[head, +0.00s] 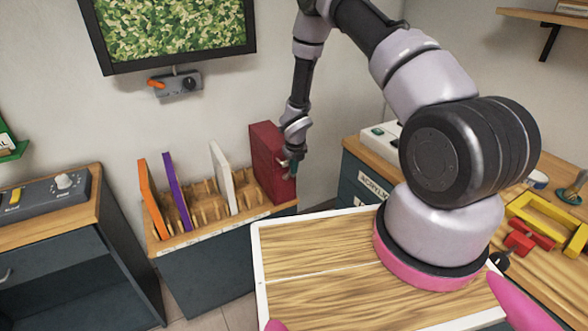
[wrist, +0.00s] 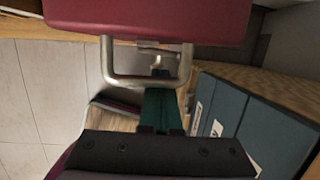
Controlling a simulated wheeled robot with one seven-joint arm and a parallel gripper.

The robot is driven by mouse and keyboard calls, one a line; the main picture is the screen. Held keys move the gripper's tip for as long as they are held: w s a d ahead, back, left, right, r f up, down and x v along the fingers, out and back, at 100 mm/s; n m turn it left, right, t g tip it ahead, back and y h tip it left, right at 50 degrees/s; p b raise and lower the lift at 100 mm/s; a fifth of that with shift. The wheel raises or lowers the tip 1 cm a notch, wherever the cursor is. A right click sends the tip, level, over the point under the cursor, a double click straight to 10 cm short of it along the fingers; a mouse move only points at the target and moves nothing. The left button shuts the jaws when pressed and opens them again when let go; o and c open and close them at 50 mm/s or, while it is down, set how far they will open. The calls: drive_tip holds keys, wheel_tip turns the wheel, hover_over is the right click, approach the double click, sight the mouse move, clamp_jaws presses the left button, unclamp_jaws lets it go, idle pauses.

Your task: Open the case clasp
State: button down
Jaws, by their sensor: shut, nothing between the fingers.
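The dark red case (head: 268,158) stands upright at the right end of a wooden slotted rack. In the wrist view its dark red side (wrist: 150,18) fills the top, and a metal loop (wrist: 106,62) hangs from its edge. A small pale metal piece (wrist: 158,61) shows inside the loop; I cannot tell whether it is the clasp. My gripper (head: 292,166) is at the case's right side. In the wrist view its green fingers (wrist: 158,108) are shut and empty, with their tips by the loop's lower bar. I cannot tell whether they touch it.
The rack (head: 205,205) also holds orange (head: 151,198), purple (head: 177,192) and white (head: 222,178) upright panels left of the case. A drawer cabinet (head: 352,180) stands close on the right. A wooden-topped tray (head: 320,262) is in front.

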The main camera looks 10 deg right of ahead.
drive_tip(key=y, duration=0.1)
drive_tip(key=d+f+y, duration=0.1)
drive_tip(key=y, duration=0.1)
drive_tip(key=d+g+y, duration=0.1)
drive_tip(key=shift+w+d+f+m, duration=0.15)
drive_tip(key=shift+w+d+m, duration=0.15)
drive_tip(key=shift+w, duration=0.1)
drive_tip(key=shift+a, duration=0.15)
